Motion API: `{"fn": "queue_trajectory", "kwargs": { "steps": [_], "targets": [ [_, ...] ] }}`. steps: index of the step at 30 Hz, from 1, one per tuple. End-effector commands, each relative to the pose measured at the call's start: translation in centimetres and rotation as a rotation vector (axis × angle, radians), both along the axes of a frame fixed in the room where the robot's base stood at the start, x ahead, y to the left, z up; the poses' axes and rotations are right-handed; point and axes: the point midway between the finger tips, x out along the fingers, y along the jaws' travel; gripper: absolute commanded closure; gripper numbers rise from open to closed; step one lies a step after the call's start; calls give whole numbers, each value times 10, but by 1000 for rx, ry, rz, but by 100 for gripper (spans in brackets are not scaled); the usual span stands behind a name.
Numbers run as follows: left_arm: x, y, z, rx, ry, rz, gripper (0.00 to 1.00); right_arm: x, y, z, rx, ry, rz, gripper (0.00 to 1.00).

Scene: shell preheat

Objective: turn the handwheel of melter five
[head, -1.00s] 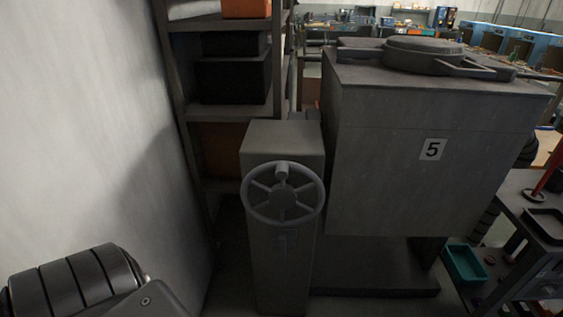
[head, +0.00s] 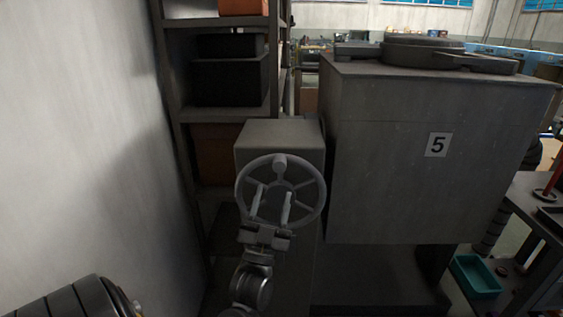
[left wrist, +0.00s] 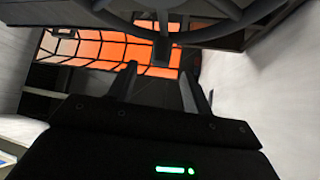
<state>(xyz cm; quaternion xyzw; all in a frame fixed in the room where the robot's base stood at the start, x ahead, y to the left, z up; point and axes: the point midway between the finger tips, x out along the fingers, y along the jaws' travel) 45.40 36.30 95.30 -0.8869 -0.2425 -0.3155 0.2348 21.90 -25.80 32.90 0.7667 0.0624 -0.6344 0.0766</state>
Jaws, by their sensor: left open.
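The grey handwheel (head: 321,190) has several spokes and a knob at the top of its rim. It is mounted on the front of a narrow grey pedestal (head: 255,137) to the left of the melter marked 5 (head: 385,155). My left gripper (head: 272,199) is open, its two fingers pointing up in front of the wheel's lower half. Nothing is between the fingers. In the left wrist view the fingers (left wrist: 160,72) are apart, and the dark wheel rim (left wrist: 205,37) crosses the top of the picture. I cannot tell whether they touch the wheel. My right gripper is not in view.
A pale wall (head: 80,150) stands close on the left. A shelf with black bins (head: 230,80) stands behind the pedestal. At the right are a teal tray (head: 475,277) and a dark cart (head: 535,210). An orange gridded surface (left wrist: 100,50) shows beyond the wheel.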

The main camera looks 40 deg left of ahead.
Motion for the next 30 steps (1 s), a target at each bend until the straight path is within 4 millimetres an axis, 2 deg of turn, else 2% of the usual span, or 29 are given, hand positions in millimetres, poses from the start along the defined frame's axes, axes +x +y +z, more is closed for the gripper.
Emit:
{"fn": "queue_trajectory", "kwargs": {
  "steps": [4, 8, 21, 30],
  "targets": [
    [-3, 1, 6, 4, -17, 7, 50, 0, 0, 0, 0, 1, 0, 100],
    [3, 3, 13, 5, -18, 6, 50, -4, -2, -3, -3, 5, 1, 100],
    [55, 25, 66, 5, -17, 5, 50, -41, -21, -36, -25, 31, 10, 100],
    [70, 31, 78, 4, -14, 4, 50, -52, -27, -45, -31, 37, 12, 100]
  ]
}}
